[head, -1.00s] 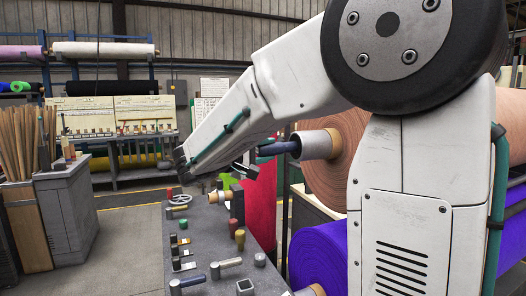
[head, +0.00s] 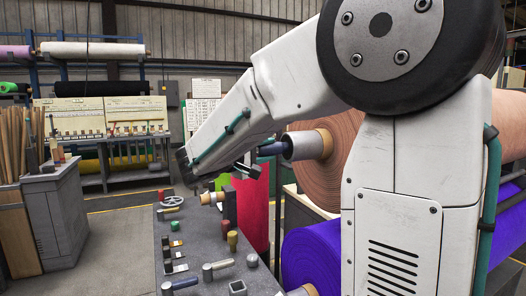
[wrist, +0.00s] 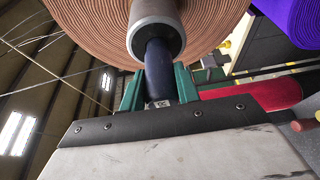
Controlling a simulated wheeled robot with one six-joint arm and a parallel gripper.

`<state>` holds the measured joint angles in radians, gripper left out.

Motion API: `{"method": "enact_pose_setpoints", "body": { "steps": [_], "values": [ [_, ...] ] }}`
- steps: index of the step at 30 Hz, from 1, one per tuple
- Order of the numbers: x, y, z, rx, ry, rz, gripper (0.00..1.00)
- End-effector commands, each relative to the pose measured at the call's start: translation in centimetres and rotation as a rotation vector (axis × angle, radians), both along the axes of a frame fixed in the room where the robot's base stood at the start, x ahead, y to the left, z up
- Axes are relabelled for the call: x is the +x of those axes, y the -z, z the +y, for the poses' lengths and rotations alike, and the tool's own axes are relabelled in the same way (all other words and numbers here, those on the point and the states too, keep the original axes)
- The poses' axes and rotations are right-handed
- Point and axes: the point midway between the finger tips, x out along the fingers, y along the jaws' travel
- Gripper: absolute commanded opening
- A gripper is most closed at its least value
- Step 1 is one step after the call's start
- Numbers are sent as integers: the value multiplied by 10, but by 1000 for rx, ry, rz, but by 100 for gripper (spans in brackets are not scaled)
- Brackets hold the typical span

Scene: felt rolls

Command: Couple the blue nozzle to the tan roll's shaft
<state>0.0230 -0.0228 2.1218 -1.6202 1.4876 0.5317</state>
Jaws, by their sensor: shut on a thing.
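The tan roll (head: 340,140) is at the right in the head view, and its grey shaft (head: 300,147) sticks out to the left from a pale core. My gripper (head: 247,162) is shut on the blue nozzle (head: 270,149), left of the shaft. In the wrist view the teal fingers of my gripper (wrist: 158,92) flank the dark blue nozzle (wrist: 158,68). The nozzle's far end meets the open end of the shaft (wrist: 155,15), roughly in line with it. That end is hidden at the rim, so I cannot tell how deep it sits.
A dark bench (head: 205,240) below my gripper holds several small parts and tools. A purple roll (head: 325,250) lies under the tan one. A red roll (head: 250,205) stands behind the bench. Wooden strips and a grey cabinet (head: 60,215) are at the left.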

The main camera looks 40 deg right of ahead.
Motion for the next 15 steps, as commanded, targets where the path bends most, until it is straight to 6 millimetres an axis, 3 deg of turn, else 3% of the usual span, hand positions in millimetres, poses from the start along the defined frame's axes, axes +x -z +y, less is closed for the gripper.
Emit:
{"method": "enact_pose_setpoints", "body": {
  "steps": [5,6,8,15],
  "values": [
    [-1,0,-5,0,0,0,0],
    [-1,0,-4,0,0,0,43],
    [-1,0,-4,0,0,0,57],
    [-1,0,-4,0,0,0,57]
  ]
}}
